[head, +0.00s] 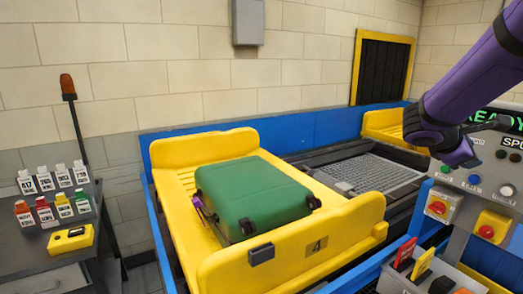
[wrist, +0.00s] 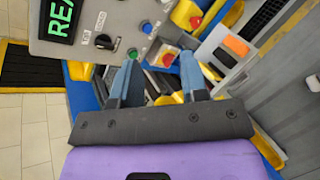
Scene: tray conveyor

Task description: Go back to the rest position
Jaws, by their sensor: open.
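My gripper (head: 458,152) hangs at the upper right in the head view, on my purple arm, in front of the control panel (head: 472,178). In the wrist view my gripper (wrist: 158,72) shows two blue-grey fingers spread apart with nothing between them. The control panel (wrist: 88,28) with its lit green display also shows in the wrist view, beyond the fingers. A green suitcase (head: 250,190) lies in a yellow tray (head: 203,153) marked 4 on the conveyor, well to the left of my gripper.
A grey side table (head: 60,240) at the left holds several tagged bottles, white tags and a yellow device (head: 70,238). Red and yellow cards (head: 405,252) stand in a holder at the lower right. A blue wall (head: 310,128) borders the conveyor.

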